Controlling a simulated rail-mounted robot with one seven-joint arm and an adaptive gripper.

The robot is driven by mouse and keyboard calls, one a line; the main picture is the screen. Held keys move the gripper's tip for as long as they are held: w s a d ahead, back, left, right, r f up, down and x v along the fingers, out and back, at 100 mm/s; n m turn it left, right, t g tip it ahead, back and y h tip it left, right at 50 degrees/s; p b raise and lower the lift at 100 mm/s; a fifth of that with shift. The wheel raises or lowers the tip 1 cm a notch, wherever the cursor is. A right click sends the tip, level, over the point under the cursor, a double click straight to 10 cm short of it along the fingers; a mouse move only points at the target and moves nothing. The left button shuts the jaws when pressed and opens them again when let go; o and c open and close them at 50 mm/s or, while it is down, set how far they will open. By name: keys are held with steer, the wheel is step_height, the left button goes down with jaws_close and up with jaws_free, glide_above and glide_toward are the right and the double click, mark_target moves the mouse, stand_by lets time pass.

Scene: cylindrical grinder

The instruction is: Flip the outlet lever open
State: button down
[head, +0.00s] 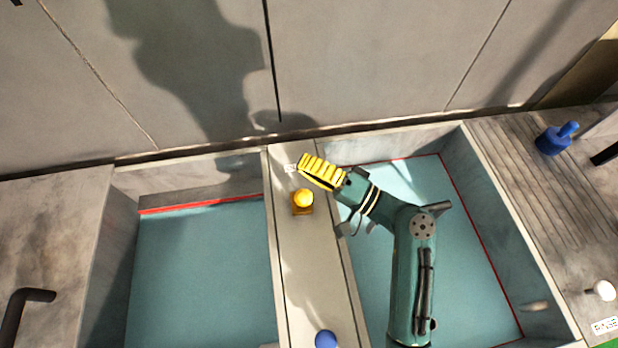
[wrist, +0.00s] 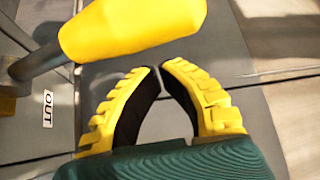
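The outlet lever (head: 303,198) is a yellow knob on a small yellow base, standing on the grey divider between two basins. In the wrist view its yellow grip (wrist: 130,24) is large, at the top, on a grey metal stem at left. A white label reading OUT (wrist: 47,108) lies beside it. My gripper (head: 308,166) is over the divider, just beyond the lever in the head view. In the wrist view its yellow, black-padded fingers (wrist: 159,68) curve together with tips almost meeting and nothing between them. The grip appears just ahead of the tips; I cannot tell if they touch.
Teal-floored basins lie left (head: 205,270) and right of the divider (head: 312,275); my arm crosses the right one. A grey panelled wall (head: 370,60) rises behind. A blue knob (head: 326,340) is on the near divider, another blue handle (head: 553,140) at right, a black pipe (head: 25,300) at left.

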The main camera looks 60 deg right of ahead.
steer(key=v, duration=0.9)
steer(key=shift+s+d+f, duration=0.25)
steer(key=shift+f, duration=0.15)
